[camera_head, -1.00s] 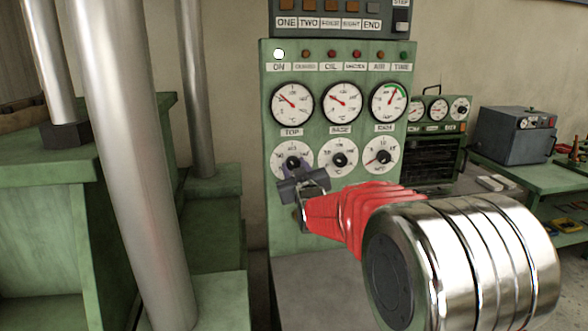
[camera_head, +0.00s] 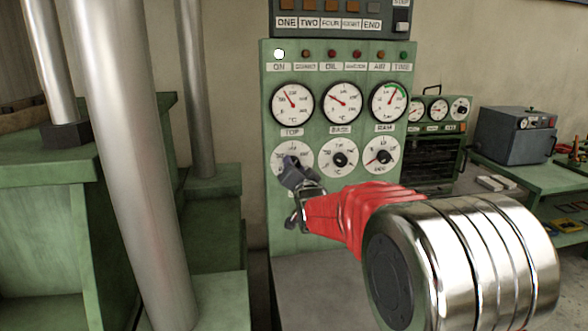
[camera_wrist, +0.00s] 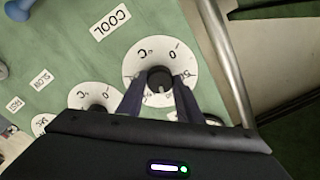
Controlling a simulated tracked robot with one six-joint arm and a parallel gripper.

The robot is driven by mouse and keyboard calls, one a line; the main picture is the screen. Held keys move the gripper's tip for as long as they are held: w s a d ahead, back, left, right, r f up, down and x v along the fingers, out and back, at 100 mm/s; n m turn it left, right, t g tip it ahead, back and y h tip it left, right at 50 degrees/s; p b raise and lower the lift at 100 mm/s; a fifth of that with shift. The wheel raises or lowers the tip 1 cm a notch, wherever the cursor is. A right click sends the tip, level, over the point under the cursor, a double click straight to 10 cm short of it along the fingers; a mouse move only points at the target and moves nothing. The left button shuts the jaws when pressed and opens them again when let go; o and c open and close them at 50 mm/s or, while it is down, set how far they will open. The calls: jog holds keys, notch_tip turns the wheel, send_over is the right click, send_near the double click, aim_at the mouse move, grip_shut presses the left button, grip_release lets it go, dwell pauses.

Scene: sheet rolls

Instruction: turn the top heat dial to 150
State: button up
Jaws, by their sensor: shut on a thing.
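The top heat dial (camera_head: 281,157) is a white scale plate with a black knob, on the green panel below the gauge labelled TOP. My gripper (camera_head: 291,163) is at this dial and hides its knob in the head view. In the wrist view the black knob (camera_wrist: 159,78) sits between the two fingertips of my gripper (camera_wrist: 159,88), which are shut on it. The knob's pointer and the numbers are too small or too covered to read. The TOP gauge (camera_head: 292,103) above has a red needle pointing up and left.
The base dial (camera_head: 338,159) and ram dial (camera_head: 382,156) are close to the right on the same panel. A metal column (camera_head: 130,150) and green press frame stand at the left. A green bench (camera_head: 540,180) with a grey box (camera_head: 513,135) is at the right.

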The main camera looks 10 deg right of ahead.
jog(key=shift+f+m, duration=0.15)
jog(key=shift+m, duration=1.85)
jog(key=shift+f+m, duration=0.15)
jog(key=shift+m, duration=1.85)
jog(key=shift+d, duration=0.1)
jog(key=o, duration=1)
jog(key=shift+r, duration=0.15)
jog(key=shift+o, duration=0.2)
jog(key=s, duration=1.3)
jog(key=shift+s, duration=0.4)
